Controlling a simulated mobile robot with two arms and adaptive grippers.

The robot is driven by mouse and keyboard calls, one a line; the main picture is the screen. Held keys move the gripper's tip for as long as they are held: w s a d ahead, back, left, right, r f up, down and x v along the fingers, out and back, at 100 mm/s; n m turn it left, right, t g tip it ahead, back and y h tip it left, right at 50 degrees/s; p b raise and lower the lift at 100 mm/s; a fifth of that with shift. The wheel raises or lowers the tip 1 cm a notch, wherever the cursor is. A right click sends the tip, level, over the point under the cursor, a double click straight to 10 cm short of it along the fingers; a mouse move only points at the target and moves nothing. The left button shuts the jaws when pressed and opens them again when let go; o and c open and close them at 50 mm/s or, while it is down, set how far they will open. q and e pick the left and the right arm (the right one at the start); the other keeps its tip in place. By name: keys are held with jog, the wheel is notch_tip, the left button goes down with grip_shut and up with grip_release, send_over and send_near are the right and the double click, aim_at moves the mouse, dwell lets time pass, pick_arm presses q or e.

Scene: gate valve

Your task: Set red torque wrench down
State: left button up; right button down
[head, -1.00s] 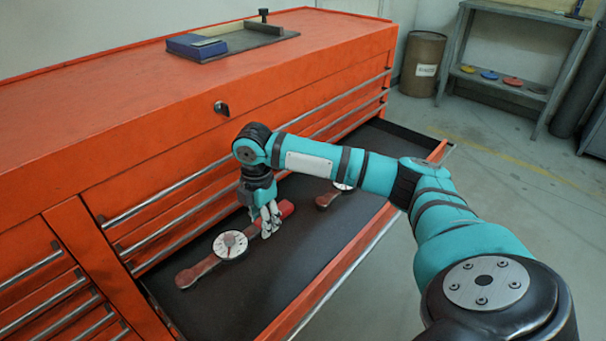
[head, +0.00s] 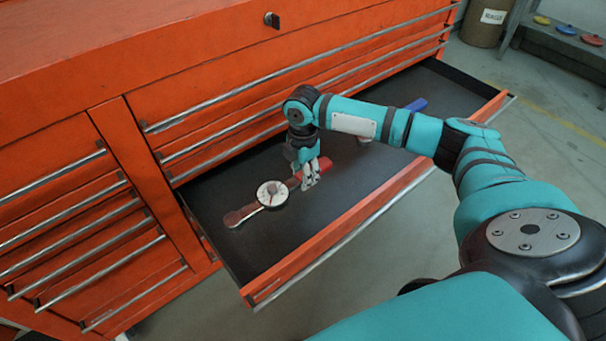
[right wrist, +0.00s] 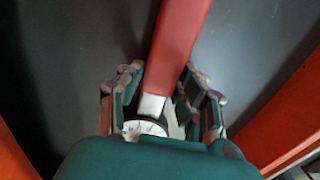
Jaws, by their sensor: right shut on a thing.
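The red torque wrench has a red handle (head: 322,167), a round white dial (head: 272,193) and a reddish-brown head at its left end. It lies along the black floor of the open drawer; whether it touches the floor all along cannot be told. In the right wrist view the red handle (right wrist: 178,45) runs up from between the fingers, with part of the dial (right wrist: 146,128) below. My left gripper is not in view.
The open drawer (head: 225,255) has a raised orange front edge. A blue handle (head: 416,105) lies farther right in it, partly hidden by my arm. The orange cabinet (head: 150,75) stands behind. Bare drawer floor shows in front of the wrench.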

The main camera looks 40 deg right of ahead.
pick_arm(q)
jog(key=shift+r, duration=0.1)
pick_arm(e)
jog(key=shift+r, duration=0.15)
jog(key=c, duration=0.9)
grip_release()
jog(key=shift+o, duration=0.2)
jog(key=shift+r, duration=0.3)
notch_tip(320, 180, up, 3)
jog(key=shift+f+p, duration=0.1)
jog(key=shift+p, duration=0.55)
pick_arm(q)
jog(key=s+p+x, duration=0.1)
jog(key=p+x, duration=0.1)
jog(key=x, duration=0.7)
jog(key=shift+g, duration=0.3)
pick_arm(e)
notch_tip(320, 180, up, 9)
jog(key=shift+f, duration=0.2)
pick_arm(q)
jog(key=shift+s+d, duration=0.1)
